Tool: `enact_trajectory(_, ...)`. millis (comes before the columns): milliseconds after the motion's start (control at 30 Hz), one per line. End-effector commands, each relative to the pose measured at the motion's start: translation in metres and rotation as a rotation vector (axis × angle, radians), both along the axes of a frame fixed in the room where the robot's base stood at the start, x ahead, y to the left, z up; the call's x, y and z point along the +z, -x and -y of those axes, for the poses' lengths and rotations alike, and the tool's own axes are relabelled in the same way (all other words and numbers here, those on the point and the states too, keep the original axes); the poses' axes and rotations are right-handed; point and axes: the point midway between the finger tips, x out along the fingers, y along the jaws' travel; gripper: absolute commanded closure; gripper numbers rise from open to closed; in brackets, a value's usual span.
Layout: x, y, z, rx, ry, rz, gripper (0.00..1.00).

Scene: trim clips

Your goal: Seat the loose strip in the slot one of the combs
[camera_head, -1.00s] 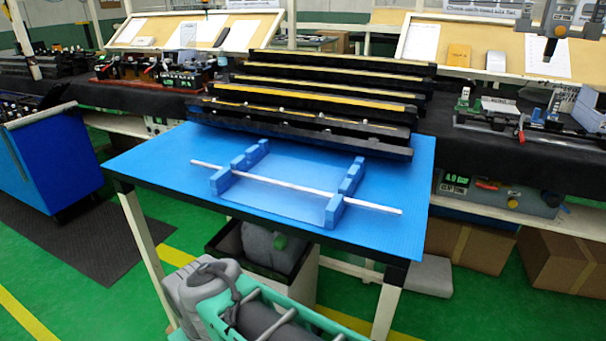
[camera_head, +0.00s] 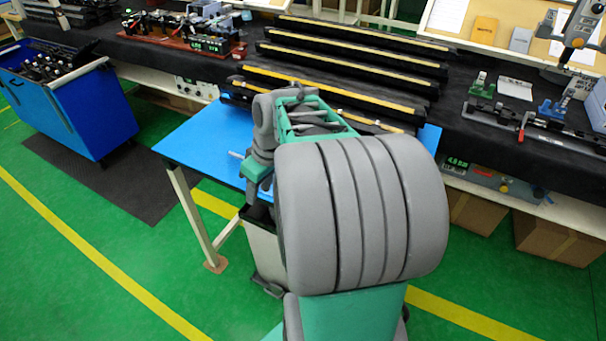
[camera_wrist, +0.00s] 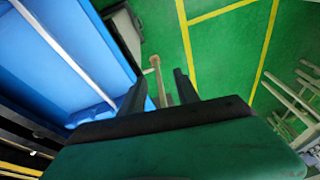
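The white loose strip (camera_wrist: 65,52) runs diagonally along the blue tabletop in the wrist view. In the head view only its left end (camera_head: 236,154) shows beside my arm. A blue comb (camera_wrist: 88,115) shows partly under the strip in the wrist view; whether the strip is in its slot I cannot tell. The other comb is not clearly seen, and my arm hides the combs in the head view. My gripper (camera_wrist: 160,80) has its two dark fingers apart, with nothing between them, beside the table edge and apart from the strip.
The blue table (camera_head: 205,145) is partly covered by my arm. Long black rails with yellow strips (camera_head: 340,75) stand behind it. A blue cabinet (camera_head: 80,115) is at the left. Green floor is free in front at the left.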

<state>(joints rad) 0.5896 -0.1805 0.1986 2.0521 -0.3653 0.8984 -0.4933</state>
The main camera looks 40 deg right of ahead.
Motion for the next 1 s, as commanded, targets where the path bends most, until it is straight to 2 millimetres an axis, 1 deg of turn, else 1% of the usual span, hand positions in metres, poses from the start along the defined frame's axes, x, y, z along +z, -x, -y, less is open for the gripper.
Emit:
enact_trajectory(33, -0.004, -0.003, 0.034, 0.003, -0.006, 0.015, 0.62)
enact_trajectory(67, -0.005, -0.005, 0.052, 0.017, -0.007, 0.029, 0.62)
enact_trajectory(100, -0.007, -0.005, 0.077, 0.035, -0.007, 0.05, 0.62)
enact_trajectory(200, -0.012, 0.002, 0.135, 0.077, 0.0, 0.1, 0.62)
enact_trajectory(300, -0.015, 0.011, 0.17, 0.108, 0.012, 0.135, 0.62)
enact_trajectory(333, -0.016, 0.012, 0.175, 0.114, 0.013, 0.14, 0.62)
enact_trajectory(400, -0.021, 0.011, 0.179, 0.123, 0.015, 0.146, 0.62)
enact_trajectory(633, -0.049, -0.001, 0.173, 0.124, 0.014, 0.145, 0.62)
enact_trajectory(833, -0.081, -0.014, 0.169, 0.123, 0.015, 0.145, 0.62)
enact_trajectory(900, -0.086, -0.015, 0.169, 0.121, 0.017, 0.145, 0.62)
enact_trajectory(1000, -0.087, -0.015, 0.169, 0.121, 0.018, 0.145, 0.62)
